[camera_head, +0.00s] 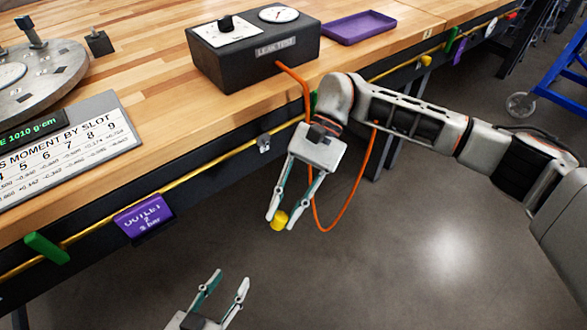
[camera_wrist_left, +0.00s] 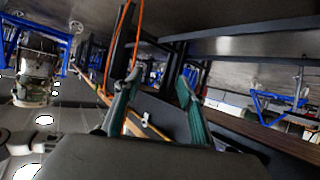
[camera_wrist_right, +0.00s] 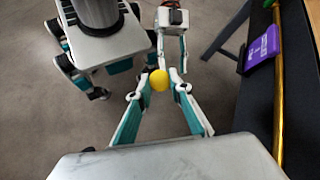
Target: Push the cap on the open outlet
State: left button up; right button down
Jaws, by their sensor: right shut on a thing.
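My right gripper (camera_head: 277,218) is shut on a small yellow cap (camera_head: 280,220), held in mid-air in front of the bench, below its edge. The cap also shows between the right fingertips in the right wrist view (camera_wrist_right: 159,80). A small grey fitting (camera_head: 263,143) sits on the yellow pipe (camera_head: 195,179) along the bench's front; it looks bare, with no yellow on it. It is above and apart from the cap. My left gripper (camera_head: 227,284) is open and empty, lower left, its fingers apart in the left wrist view (camera_wrist_left: 158,82).
A purple label reading OUTLET 2, 3 bar (camera_head: 145,216) and a green handle (camera_head: 46,248) are at the bench front. An orange hose (camera_head: 345,213) hangs from the black leak test box (camera_head: 256,52), looping beside my right gripper. A purple tray (camera_head: 352,27) lies on the bench. Floor ahead is clear.

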jog(key=w+a+m+t+y+b, duration=0.2)
jog(key=a+m+t+y+b, duration=0.7)
jog(key=m+t+y, duration=0.15)
jog(key=w+d+m+t+b, duration=0.55)
jog(key=w+d+t, duration=0.35)
jog(key=d+t, duration=0.2)
pick_arm(q)
jog(key=d+f+n, duration=0.2)
jog(key=d+f+n+h, duration=0.1)
jog(key=f, duration=0.1)
jog(key=shift+s+d+p, duration=0.25)
jog(key=shift+d+p, duration=0.1)
jog(key=shift+d, duration=0.05)
pick_arm(e)
jog(key=shift+n+t, duration=0.25)
jog(key=shift+n, duration=0.05)
jog(key=w+a, duration=0.2)
jog(key=w, duration=0.1)
jog(key=shift+w+a, duration=0.25)
pick_arm(q)
jog(key=shift+r, duration=0.15)
pick_arm(e)
jog(key=shift+w+r, duration=0.1)
pick_arm(q)
jog(key=shift+a, duration=0.1)
pick_arm(e)
jog(key=shift+a, duration=0.15)
